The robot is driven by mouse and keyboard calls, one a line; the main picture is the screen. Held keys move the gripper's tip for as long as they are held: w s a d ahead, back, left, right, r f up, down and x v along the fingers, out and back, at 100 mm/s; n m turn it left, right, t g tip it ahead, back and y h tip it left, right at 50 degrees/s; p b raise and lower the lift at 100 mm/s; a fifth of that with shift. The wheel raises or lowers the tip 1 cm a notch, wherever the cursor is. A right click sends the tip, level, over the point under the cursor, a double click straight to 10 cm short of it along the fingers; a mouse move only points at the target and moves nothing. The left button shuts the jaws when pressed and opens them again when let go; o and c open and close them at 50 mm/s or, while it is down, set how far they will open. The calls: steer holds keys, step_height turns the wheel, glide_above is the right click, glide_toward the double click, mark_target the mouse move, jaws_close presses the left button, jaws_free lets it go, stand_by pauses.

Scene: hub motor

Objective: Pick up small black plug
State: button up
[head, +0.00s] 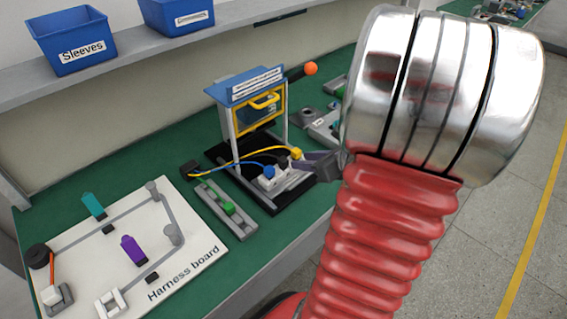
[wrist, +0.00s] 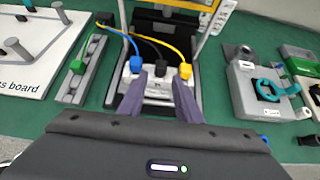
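A small black plug (wrist: 161,67) stands in a white block (wrist: 158,87) between a blue plug (wrist: 136,65) and a yellow plug (wrist: 185,70), with a dark cable leading to it. In the head view the black plug (head: 283,162) is small and partly obscured, beside the blue plug (head: 269,172) and the yellow plug (head: 296,153). My gripper (wrist: 160,81) is open, with its two grey fingers apart on either side of the black plug's line. In the head view my gripper (head: 305,163) is right beside the block. I cannot tell whether a finger touches anything.
A blue-topped test stand (head: 245,85) with a yellow handle rises behind the block. The harness board (head: 75,252) lies left, past a grey rail (head: 226,208) with green parts. Grey fixtures (wrist: 262,92) stand to the right. Blue bins (head: 72,42) sit on a shelf.

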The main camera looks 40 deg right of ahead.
mark_target(284, 159)
steer(key=x, duration=0.6)
steer(key=shift+w+f, duration=0.15)
steer(key=shift+w, duration=0.1)
steer(key=shift+x, duration=2.6)
steer(key=shift+d, duration=0.15)
steer(key=shift+c, duration=0.4)
jaws_close()
steer(key=shift+r, duration=5)
